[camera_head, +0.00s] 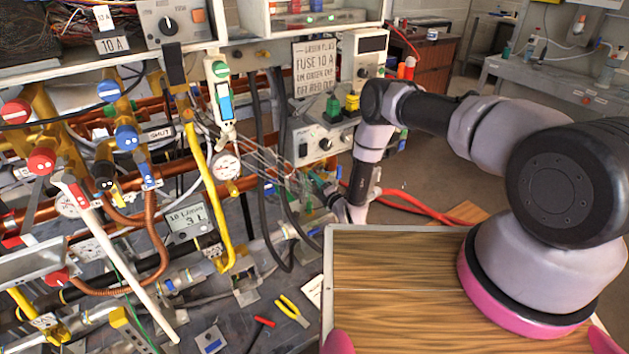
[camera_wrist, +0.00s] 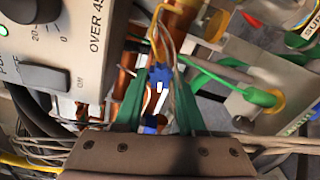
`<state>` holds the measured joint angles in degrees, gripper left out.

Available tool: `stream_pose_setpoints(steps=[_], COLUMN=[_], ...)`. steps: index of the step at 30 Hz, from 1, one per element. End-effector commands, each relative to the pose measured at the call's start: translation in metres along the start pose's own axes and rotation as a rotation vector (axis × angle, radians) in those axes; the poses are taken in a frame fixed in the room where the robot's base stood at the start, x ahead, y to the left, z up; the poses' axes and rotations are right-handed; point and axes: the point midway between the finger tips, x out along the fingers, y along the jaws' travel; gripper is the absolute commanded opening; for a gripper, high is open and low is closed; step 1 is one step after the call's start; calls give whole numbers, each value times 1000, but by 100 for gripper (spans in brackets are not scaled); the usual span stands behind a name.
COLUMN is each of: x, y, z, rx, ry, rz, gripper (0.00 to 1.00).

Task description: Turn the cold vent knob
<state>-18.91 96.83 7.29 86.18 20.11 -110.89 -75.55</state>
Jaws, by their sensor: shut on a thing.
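A small blue knob with a white mark (camera_wrist: 158,78) shows in the middle of the wrist view, between the two green fingers of my gripper (camera_wrist: 159,97). The fingers are closed on it, one on each side. I take it for the cold vent knob, though no label on it can be read. In the head view my gripper (camera_head: 318,189) reaches down and left beside the pipework, below the grey control box. The knob cannot be made out there; thin wires and the gripper crowd that spot.
The control box (camera_head: 318,143) with dials stands close by; it also fills the wrist view's upper left (camera_wrist: 48,45). Dark hoses (camera_head: 259,150) hang left of my gripper. A red hose (camera_head: 412,207) runs along the floor. Pliers (camera_head: 293,311) lie on the bench.

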Motion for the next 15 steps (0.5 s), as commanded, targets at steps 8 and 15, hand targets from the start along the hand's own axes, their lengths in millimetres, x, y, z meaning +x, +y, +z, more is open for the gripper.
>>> stream_pose_setpoints(steps=[8, 15], x=[-1, -1], y=[-2, -2], z=[-1, -1], rx=[-170, -245], ry=[2, 2], rz=[-2, -3], gripper=[0, 0])
